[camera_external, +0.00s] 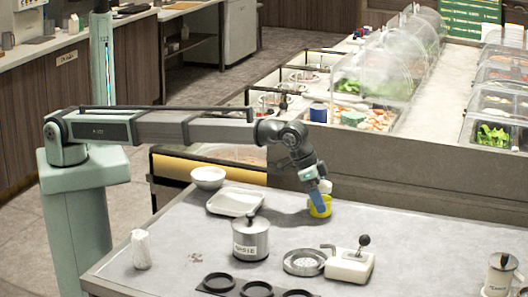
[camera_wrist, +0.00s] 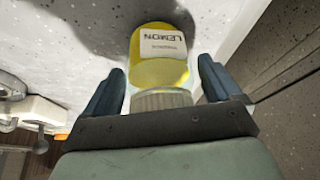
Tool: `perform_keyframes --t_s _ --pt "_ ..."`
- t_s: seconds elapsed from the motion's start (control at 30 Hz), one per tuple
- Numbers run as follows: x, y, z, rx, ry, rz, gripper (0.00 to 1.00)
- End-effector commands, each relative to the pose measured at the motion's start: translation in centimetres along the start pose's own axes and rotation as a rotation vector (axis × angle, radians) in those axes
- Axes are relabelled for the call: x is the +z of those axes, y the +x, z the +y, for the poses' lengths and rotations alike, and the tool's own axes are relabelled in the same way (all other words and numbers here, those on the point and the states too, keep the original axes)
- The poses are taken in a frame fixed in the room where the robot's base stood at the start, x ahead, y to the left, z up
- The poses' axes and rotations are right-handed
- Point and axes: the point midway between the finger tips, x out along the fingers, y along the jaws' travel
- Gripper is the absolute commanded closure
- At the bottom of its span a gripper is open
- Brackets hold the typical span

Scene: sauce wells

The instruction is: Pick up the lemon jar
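The lemon jar (camera_wrist: 163,45) is a yellow jar with a white label reading LEMON and a ribbed grey lid (camera_wrist: 162,99). In the external view the jar (camera_external: 320,210) stands on the grey table near its back edge, partly hidden by my gripper (camera_external: 316,196). In the wrist view my gripper (camera_wrist: 160,68) is open, with one dark blue finger on each side of the jar. A narrow gap shows between the jar and each finger.
A lidded pot (camera_external: 250,240), white tray (camera_external: 236,203), white bowl (camera_external: 208,178), round metal strainer (camera_external: 304,262) and cream box with a black knob (camera_external: 348,267) share the table (camera_external: 420,240). A counter with food wells rises behind the jar. The table right of the jar is clear.

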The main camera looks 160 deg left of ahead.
Motion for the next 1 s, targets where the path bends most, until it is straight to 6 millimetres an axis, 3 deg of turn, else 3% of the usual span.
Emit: perform_keyframes --t_s 0.07,0.6,0.87,1.0 --pt "0.0 0.0 0.0 0.000 0.000 0.000 0.17" --pt "0.0 -0.1 0.0 0.000 0.000 0.001 0.68" --pt "-0.1 -0.3 0.0 0.000 0.000 0.001 0.68" --pt "-0.8 -1.6 0.0 0.000 0.000 0.001 0.68"
